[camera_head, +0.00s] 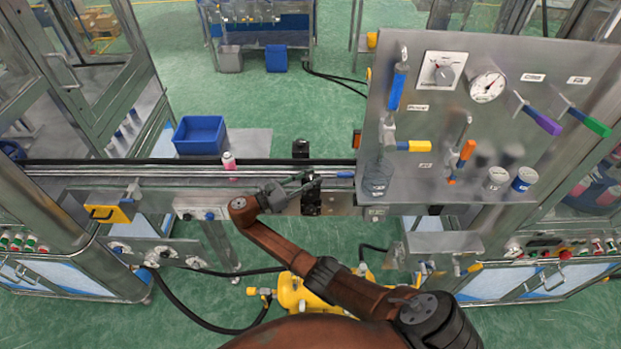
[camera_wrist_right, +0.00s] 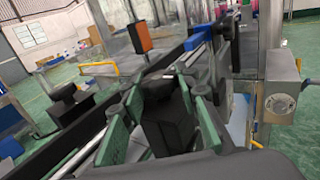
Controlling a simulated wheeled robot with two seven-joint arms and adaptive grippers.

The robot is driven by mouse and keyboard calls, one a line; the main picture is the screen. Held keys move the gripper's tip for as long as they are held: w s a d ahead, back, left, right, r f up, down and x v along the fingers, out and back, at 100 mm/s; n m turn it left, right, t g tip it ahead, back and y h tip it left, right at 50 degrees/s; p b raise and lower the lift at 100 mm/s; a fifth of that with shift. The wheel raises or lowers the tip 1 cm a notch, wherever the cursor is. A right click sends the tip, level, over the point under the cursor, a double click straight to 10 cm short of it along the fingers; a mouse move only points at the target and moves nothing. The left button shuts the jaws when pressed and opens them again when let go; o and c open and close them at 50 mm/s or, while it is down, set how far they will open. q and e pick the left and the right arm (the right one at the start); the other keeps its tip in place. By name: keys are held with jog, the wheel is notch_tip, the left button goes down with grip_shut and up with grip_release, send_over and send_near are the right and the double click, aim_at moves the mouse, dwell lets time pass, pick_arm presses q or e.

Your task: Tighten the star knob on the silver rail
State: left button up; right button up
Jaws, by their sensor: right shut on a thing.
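The silver rail (camera_head: 130,173) runs along the front of the conveyor in the head view. A black clamp bracket (camera_head: 311,204) sits on it near the middle. My right gripper (camera_head: 309,180) reaches this bracket from the left. In the right wrist view its green-sided fingers (camera_wrist_right: 160,90) are shut around a dark part (camera_wrist_right: 168,120), which I take to be the star knob. Its star shape is mostly hidden by the fingers, so I cannot tell how far it is turned. My left gripper is not in view.
A pink-and-white can (camera_head: 229,161) stands on the conveyor left of the bracket. A blue bin (camera_head: 200,135) is behind the belt. A steel panel (camera_head: 440,110) with a gauge, valves and coloured handles rises close on the right.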

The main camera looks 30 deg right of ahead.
jog(key=o, duration=1.2)
jog(key=shift+c, duration=0.2)
jog(key=shift+a, duration=0.1)
jog(key=a, duration=1.1)
jog(key=shift+s+a, duration=0.15)
jog(key=shift+a, duration=0.25)
